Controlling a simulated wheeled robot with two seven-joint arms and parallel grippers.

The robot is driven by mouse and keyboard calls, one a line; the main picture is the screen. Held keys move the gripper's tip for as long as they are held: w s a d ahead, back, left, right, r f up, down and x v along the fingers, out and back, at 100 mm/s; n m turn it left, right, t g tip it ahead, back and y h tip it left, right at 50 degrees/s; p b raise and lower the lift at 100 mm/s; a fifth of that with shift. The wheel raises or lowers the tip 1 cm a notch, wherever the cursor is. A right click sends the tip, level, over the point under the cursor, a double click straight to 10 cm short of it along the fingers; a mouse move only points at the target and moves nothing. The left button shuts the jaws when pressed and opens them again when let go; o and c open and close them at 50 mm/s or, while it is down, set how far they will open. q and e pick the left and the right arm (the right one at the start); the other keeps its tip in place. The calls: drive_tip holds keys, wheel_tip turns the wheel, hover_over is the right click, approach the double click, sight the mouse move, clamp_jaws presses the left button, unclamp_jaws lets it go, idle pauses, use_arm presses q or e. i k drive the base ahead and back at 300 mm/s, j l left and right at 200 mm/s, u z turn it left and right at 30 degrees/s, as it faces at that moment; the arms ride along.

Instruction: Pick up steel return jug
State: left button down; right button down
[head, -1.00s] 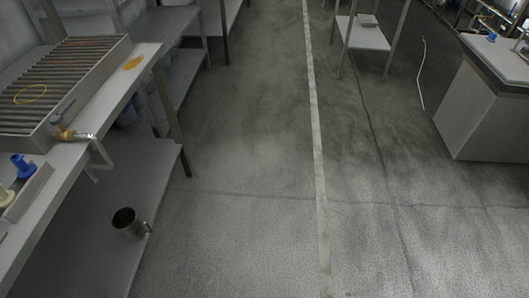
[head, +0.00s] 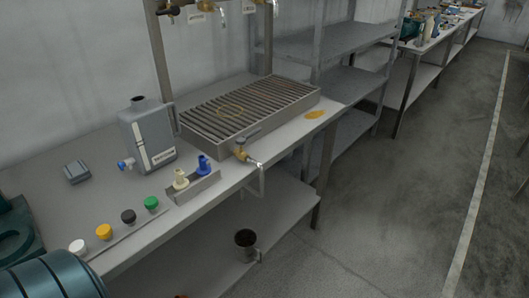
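A steel jug (head: 246,246) stands upright on the lower shelf (head: 210,262) of the workbench, near its front edge. Its mouth looks dark and its handle is on the right side. Neither of my grippers shows in the head view, so nothing is seen near the jug.
Above the jug is the bench top (head: 70,215) with a slatted drain tray (head: 250,108), a brass tap (head: 247,154), a grey container (head: 148,138) and several coloured caps. A teal ribbed object (head: 50,278) fills the bottom left corner. The floor (head: 400,215) on the right is clear.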

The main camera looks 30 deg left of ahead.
sight(246, 239)
drive_tip(key=i+j+u, duration=0.1)
drive_tip(key=u, duration=1.15)
